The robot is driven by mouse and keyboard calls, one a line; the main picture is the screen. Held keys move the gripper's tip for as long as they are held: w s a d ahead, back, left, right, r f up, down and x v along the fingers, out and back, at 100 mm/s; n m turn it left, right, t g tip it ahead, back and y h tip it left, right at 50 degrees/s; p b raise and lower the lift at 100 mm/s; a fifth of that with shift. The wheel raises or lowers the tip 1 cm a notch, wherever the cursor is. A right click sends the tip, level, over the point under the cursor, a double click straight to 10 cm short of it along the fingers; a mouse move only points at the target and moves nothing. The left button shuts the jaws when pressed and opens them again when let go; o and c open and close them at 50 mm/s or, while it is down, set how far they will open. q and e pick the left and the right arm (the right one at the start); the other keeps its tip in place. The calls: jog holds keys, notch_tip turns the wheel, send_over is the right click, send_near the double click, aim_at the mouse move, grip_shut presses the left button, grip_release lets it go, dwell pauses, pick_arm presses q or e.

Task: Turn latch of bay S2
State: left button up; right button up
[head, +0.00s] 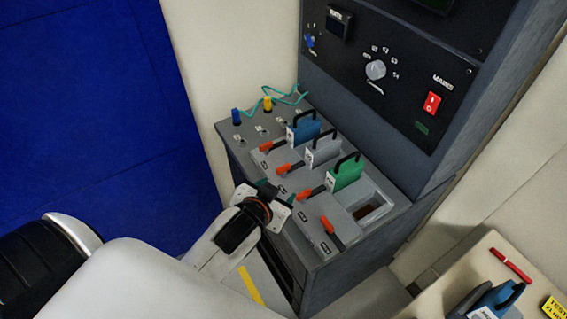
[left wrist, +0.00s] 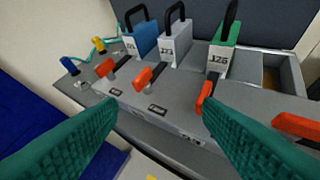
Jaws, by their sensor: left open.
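Several orange-red latches sit in a row on the sloping grey console. The second latch from the left (head: 290,168), which shows in the left wrist view (left wrist: 143,77), lies in front of the grey module (head: 321,151). The bay labels are too small to read, so I cannot confirm which is S2. My left gripper (head: 272,195) is over the front edge of the console. In the left wrist view its two teal fingers (left wrist: 160,112) are wide apart with nothing between them, and the second latch stands beyond the gap. My right gripper is not in view.
A blue module (head: 304,131) and a green module (head: 346,173) flank the grey one, with upright black handles. An empty bay (head: 370,212) is at the right. The control panel (head: 400,75) rises behind. A side table (head: 462,262) holds another blue module (head: 494,299).

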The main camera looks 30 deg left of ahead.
pick_arm(q)
jog(key=w+d+r+m+t+h, duration=0.25)
jog(key=w+r+t, duration=0.2)
jog(key=r, duration=0.35)
jog(key=w+d+r+m+t+h, duration=0.2)
jog(key=w+d+r+t, duration=0.25)
jog(key=r, duration=0.35)
jog(key=d+r+m+g+h, duration=0.55)
jog(key=d+m+h, duration=0.25)
jog(key=m+h, duration=0.5)
jog(key=m+g+y, duration=0.5)
jog(key=g+y, duration=1)
jog(key=y, duration=0.1)
send_near(283, 166)
notch_tip(283, 166, down, 7)
jog(key=p, duration=0.3)
jog(key=shift+s+d+f+p, duration=0.15)
jog(key=shift+d+f+p, duration=0.1)
jog(key=shift+p, duration=0.15)
jog(key=shift+f, duration=0.65)
